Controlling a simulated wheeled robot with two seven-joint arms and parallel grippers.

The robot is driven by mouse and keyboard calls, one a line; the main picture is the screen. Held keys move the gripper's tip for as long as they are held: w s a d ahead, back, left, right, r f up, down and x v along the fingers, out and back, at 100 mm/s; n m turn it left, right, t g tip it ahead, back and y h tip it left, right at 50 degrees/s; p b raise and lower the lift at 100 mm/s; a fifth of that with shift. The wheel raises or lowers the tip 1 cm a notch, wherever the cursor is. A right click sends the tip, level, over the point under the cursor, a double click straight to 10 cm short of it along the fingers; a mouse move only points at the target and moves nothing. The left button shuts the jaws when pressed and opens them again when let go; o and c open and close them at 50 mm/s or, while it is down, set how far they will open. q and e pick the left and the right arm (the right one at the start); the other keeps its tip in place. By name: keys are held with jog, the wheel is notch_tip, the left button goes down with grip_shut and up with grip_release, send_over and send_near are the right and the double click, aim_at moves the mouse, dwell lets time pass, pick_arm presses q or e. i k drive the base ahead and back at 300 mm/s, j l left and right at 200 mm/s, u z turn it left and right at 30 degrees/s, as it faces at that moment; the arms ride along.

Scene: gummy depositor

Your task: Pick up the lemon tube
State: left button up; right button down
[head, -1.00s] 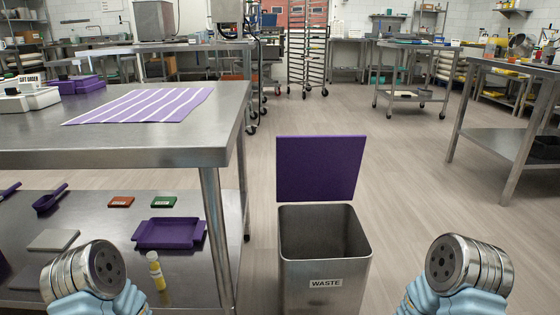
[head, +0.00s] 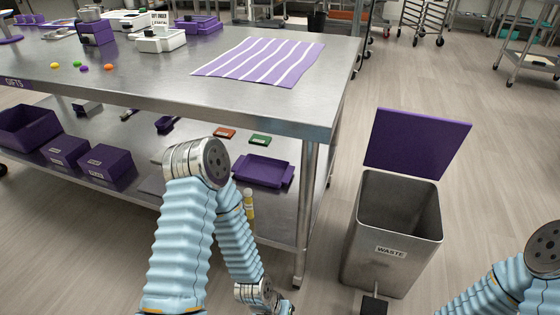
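A small yellow tube with a pale cap (head: 248,206), which looks like the lemon tube, stands upright on the lower shelf of the steel table, near its right end. My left arm is bent in front of the shelf, and its forearm partly covers the tube's left side. No fingers of my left gripper show; the arm runs down to a joint at the bottom edge. Only a part of my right arm shows at the lower right, and its gripper is out of view.
A purple tray (head: 263,171) lies behind the tube, with a red box (head: 224,133) and a green box (head: 260,140) beyond. A table leg (head: 308,200) stands right of the tube. An open steel waste bin (head: 395,235) stands on the floor further right.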

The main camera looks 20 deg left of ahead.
aim_at(248, 204)
jog(key=l+u, duration=0.2)
jog(key=u, duration=0.15)
jog(key=k+l+u, duration=0.1)
jog(key=u, duration=0.25)
jog(key=l, duration=0.1)
